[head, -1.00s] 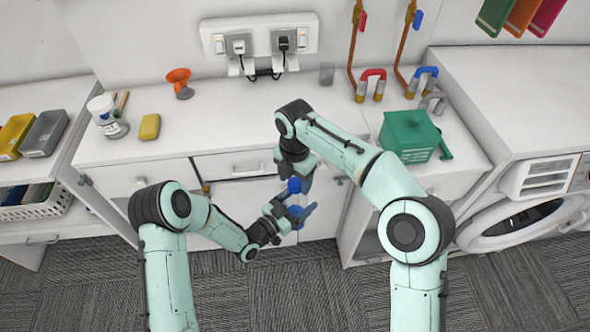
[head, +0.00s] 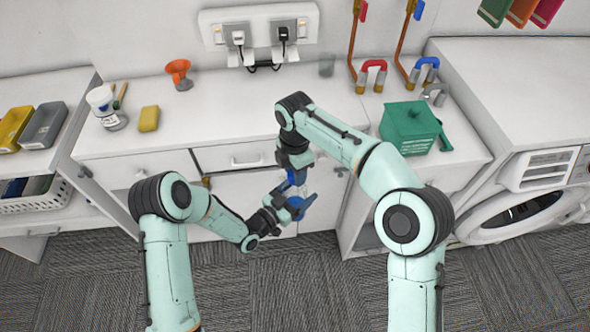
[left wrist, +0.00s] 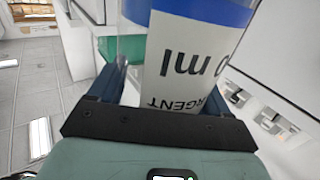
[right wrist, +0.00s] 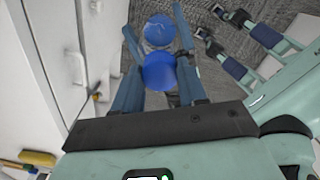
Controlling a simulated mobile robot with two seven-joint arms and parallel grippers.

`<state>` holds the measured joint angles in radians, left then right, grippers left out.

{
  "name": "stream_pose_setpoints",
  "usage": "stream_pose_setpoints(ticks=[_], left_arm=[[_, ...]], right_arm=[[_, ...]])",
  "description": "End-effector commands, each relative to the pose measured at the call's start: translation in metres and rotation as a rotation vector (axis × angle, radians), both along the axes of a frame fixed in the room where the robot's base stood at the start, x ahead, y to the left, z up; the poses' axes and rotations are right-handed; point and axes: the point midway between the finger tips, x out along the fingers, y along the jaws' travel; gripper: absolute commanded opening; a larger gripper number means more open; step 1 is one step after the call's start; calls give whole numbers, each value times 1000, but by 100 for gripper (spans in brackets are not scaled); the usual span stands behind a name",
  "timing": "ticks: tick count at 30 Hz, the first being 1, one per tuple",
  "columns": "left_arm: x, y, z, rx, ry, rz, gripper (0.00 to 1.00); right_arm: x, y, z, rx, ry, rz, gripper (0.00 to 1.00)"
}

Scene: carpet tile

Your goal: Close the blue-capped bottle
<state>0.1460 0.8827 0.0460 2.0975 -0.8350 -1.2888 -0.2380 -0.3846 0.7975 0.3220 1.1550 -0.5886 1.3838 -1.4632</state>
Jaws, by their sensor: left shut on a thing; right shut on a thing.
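The detergent bottle (left wrist: 188,62) has a white label and a blue band, and fills the middle of the left wrist view. My left gripper (head: 298,205) is shut on it, in front of the counter's cabinets. My right gripper (head: 297,178) is just above the left one in the head view. In the right wrist view it is shut on the blue cap (right wrist: 160,72). A second round blue shape (right wrist: 158,30), likely the bottle, lies beyond the cap. I cannot tell whether cap and bottle touch. The grippers hide most of the bottle in the head view.
The counter behind holds an orange funnel (head: 179,74), a yellow sponge (head: 149,118), a white jar (head: 103,103) and a green box-shaped container (head: 411,128). A washing machine (head: 530,208) stands at the right. The counter's middle is clear.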

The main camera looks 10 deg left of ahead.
Motion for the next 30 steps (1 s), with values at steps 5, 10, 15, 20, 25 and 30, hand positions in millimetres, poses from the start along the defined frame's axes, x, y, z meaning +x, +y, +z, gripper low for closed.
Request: stream_pose_setpoints(ticks=[5, 10, 15, 20, 25, 30], left_arm=[[0, 0, 1, -1, -2, -1, 0], [0, 0, 1, -1, -2, -1, 0], [0, 0, 1, -1, -2, -1, 0], [0, 0, 1, -1, -2, -1, 0], [0, 0, 1, -1, -2, -1, 0], [0, 0, 1, -1, -2, -1, 0]], right_arm=[[0, 0, 0, 0, -3, -428, 5], [0, 1, 0, 3, -6, -839, 5], [0, 1, 0, 3, -6, -1250, 5], [0, 1, 0, 6, -7, -1612, 5], [0, 0, -1, 5, -5, -1762, 5], [0, 0, -1, 5, -5, -1758, 71]])
